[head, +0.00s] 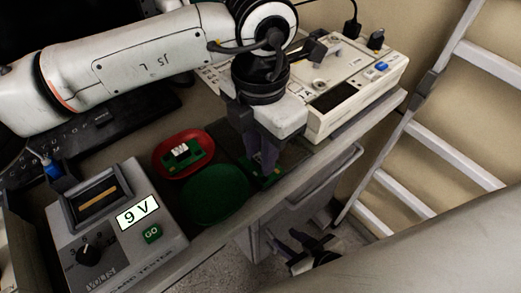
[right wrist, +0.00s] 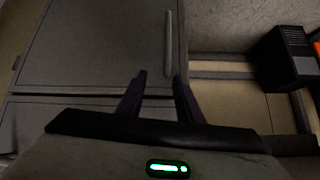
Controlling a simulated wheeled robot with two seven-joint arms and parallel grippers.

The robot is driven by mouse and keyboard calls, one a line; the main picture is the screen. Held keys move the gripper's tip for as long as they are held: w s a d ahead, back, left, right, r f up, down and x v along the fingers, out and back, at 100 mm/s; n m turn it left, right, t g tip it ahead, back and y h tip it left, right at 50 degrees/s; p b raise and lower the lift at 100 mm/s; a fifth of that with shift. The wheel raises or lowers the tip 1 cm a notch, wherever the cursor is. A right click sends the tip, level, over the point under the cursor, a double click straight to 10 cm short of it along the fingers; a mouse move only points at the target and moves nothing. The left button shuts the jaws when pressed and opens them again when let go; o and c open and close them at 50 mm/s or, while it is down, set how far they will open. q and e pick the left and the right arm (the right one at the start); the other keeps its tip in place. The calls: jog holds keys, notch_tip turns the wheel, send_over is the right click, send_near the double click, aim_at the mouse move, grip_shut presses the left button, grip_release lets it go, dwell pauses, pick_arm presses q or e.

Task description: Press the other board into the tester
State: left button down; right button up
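The card tester (head: 130,248) stands at the lower left of the head view, with a framed slot (head: 97,196), a dial, a "9 V" label and a green GO button. One green board (head: 195,157) with white parts lies in the red dish (head: 160,172). Another green board (head: 272,178) lies at the table's front edge, partly hidden under my left gripper (head: 264,172). The left fingers point down at this board; whether they grip it is unclear. My right gripper (head: 290,242) hangs low beyond the table edge; its fingers stand apart and empty in the right wrist view (right wrist: 159,76).
An empty green dish (head: 217,195) sits between the tester and the left gripper. A cream device (head: 355,85) with a blue button stands at the back right. A black keyboard (head: 100,130) lies behind the tester. A ladder (head: 430,140) leans at the right.

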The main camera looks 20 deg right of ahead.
pick_arm(q)
jog(key=shift+r+p, duration=0.45)
jog(key=shift+r, duration=0.5)
jog(key=shift+r+p, duration=0.7)
jog(key=shift+r, duration=0.9)
